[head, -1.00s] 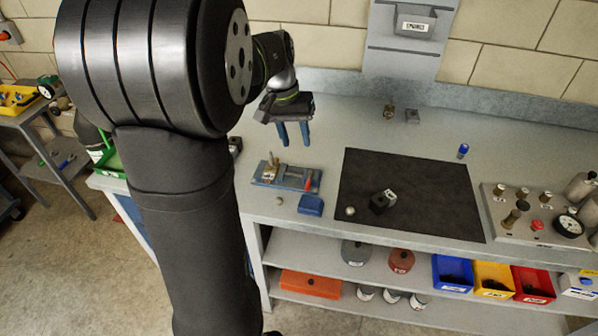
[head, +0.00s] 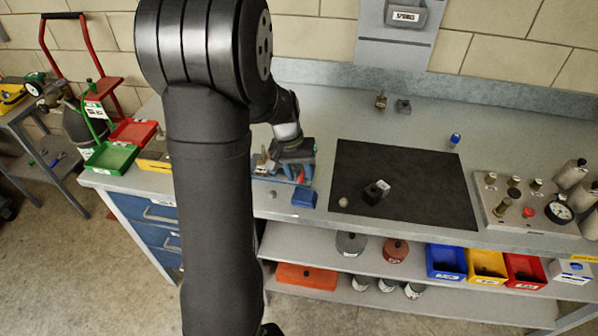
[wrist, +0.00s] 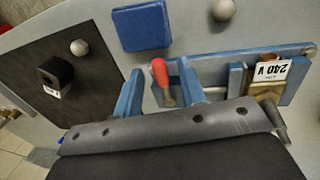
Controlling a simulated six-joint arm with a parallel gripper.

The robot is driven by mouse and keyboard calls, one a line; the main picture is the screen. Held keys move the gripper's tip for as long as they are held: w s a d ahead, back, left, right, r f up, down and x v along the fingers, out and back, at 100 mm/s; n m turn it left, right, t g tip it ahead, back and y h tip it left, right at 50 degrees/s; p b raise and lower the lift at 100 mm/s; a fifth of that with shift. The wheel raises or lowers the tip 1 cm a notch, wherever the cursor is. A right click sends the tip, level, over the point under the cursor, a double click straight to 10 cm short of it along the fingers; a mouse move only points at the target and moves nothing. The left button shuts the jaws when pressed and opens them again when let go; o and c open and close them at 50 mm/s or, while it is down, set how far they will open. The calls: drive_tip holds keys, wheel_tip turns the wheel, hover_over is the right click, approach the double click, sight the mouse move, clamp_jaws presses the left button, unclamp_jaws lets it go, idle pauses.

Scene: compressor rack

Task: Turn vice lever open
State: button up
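The vice lever has a red handle (wrist: 160,73) and a grey shaft; it stands out in front of the vice's blue base (wrist: 218,62) in the wrist view. A brass-coloured part (wrist: 266,90) with a white "240 V" tag sits at the right end of the vice. My gripper (wrist: 161,67) is open, with one blue finger on each side of the red handle. A gap shows on both sides, so the fingers do not appear closed on it. In the head view my gripper (head: 293,168) is low over the vice and hides much of it.
A blue block (wrist: 141,27) lies in front of the vice, with a round knob-like piece (wrist: 223,10) nearby. A dark mat (head: 420,185) with a black block (head: 372,193) lies to the right. Green (head: 111,157) and red (head: 134,131) trays stand left. The bench behind is mostly clear.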

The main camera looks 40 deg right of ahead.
clamp_jaws()
